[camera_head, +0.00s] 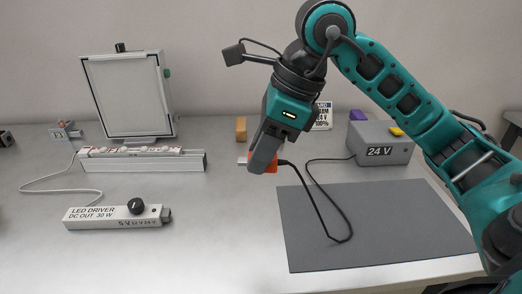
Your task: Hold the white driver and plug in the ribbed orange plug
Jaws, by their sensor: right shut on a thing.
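The white LED driver (117,217) lies on the table at the left, with a black knob on top and a dark socket (166,215) at its right end. My right gripper (262,165) is shut on the orange plug (271,167), which is mostly hidden by the fingers. A metal-coloured tip shows left of the fingers, pointing left. A black cable (318,207) runs from the plug in a loop to the grey 24 V box (381,142). The plug is right of the driver and apart from it. My left gripper is not in view.
A framed light panel (128,95) stands at the back left behind a white rail (150,163). A white cord (60,191) lies left of the driver. A grey mat (375,225) lies at the right. The table between driver and plug is clear.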

